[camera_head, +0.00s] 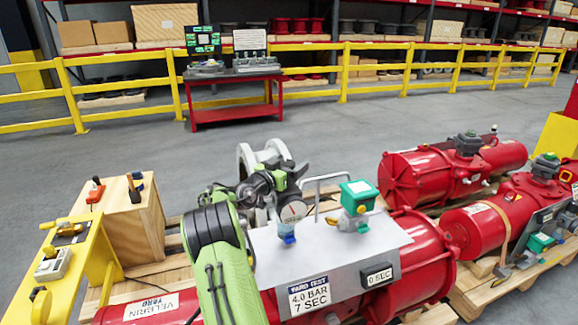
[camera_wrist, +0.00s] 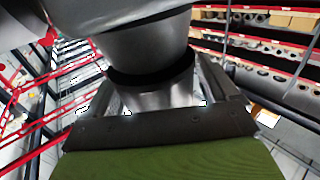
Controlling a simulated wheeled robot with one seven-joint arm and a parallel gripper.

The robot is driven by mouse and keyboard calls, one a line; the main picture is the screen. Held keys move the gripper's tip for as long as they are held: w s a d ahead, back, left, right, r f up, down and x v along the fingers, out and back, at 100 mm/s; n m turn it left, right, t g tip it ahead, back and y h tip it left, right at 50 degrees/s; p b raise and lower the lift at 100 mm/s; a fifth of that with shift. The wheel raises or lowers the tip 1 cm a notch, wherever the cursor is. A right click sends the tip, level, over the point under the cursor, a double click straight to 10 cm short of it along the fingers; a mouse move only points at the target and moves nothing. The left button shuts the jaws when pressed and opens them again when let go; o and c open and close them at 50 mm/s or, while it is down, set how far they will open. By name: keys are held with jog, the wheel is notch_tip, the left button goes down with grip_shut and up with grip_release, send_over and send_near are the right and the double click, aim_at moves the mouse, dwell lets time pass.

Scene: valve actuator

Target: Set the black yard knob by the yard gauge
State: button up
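The yard gauge (camera_head: 293,211) is a small round white dial on the grey panel (camera_head: 350,248) labelled YARD TEST, 4.0 BAR, 7 SEC. A blue bowl (camera_head: 287,238) hangs below it. My gripper (camera_head: 291,186), at the end of my green and black arm, is just above and behind the gauge in the head view. The black yard knob cannot be made out separately there; dark parts of my gripper cover the spot above the dial. Fingertips and contact cannot be told.
A green-topped valve box (camera_head: 358,197) and a bent grey pipe stand right of the gauge. A small display (camera_head: 377,275) reads 0 SEC. Red actuators (camera_head: 430,172) lie at right. A wooden crate (camera_head: 130,215) and yellow stand (camera_head: 75,265) are at left.

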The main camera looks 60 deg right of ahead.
jog(key=w+a, duration=0.2)
jog(key=a, duration=1.3)
jog(key=shift+w+a, duration=0.25)
jog(key=shift+a, duration=0.05)
jog(key=a+f+n+t+y, duration=0.1)
jog(key=a+n+t+y, duration=0.9)
jog(key=a, duration=1.4)
jog(key=s+a+f+n+g+y, duration=0.1)
jog(key=s+a+n+y, duration=0.4)
jog(key=a, duration=0.4)
jog(key=s+a+f+n+y, duration=0.1)
jog(key=s+a+n+y, duration=0.3)
jog(key=s+a, duration=0.45)
notch_tip(320, 180, up, 14)
jog(key=w+h+p, duration=0.1)
jog(key=p, duration=1.3)
jog(key=shift+a+r+n+g, duration=0.15)
jog(key=shift+a+n+g, duration=0.15)
jog(key=shift+n, duration=0.1)
